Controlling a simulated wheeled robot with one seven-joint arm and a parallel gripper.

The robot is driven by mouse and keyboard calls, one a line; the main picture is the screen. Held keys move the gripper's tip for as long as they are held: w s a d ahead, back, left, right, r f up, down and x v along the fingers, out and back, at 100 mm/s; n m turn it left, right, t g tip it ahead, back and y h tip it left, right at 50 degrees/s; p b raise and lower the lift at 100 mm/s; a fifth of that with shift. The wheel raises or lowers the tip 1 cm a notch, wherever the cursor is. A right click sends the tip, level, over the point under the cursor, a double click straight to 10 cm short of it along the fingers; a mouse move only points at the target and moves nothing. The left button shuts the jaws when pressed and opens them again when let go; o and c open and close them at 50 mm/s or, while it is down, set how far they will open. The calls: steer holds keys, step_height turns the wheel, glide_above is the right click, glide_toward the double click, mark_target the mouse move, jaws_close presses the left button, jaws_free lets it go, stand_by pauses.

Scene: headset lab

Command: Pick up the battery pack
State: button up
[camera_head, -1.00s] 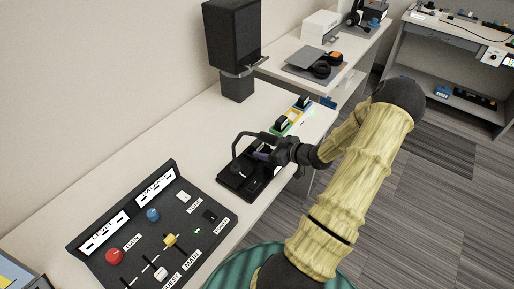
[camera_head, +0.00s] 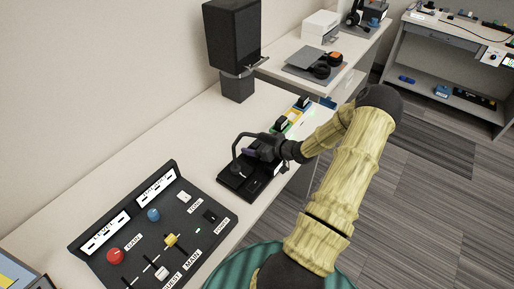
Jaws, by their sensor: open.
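My gripper (camera_head: 252,152) is dark and open. It hangs over a black base (camera_head: 239,182) with a curved black arm or handle, near the front edge of the white bench. Part of this base is hidden behind my gripper. Just beyond stands a row of coloured bays, green, yellow (camera_head: 291,116) and blue. A small dark block that may be a battery pack (camera_head: 281,124) sits at the green bay, and a similar dark block (camera_head: 303,102) at the blue bay. I cannot tell for sure which thing is the battery pack. Nothing shows held in my gripper.
A control panel (camera_head: 128,252) with knobs and sliders lies at the bench's near end. A tall black speaker (camera_head: 233,45) stands against the wall.

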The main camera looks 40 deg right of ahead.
mark_target(256, 142)
stand_by(0.4)
steer(key=c, duration=1.1)
step_height(256, 142, up, 10)
steer(key=shift+r, duration=0.1)
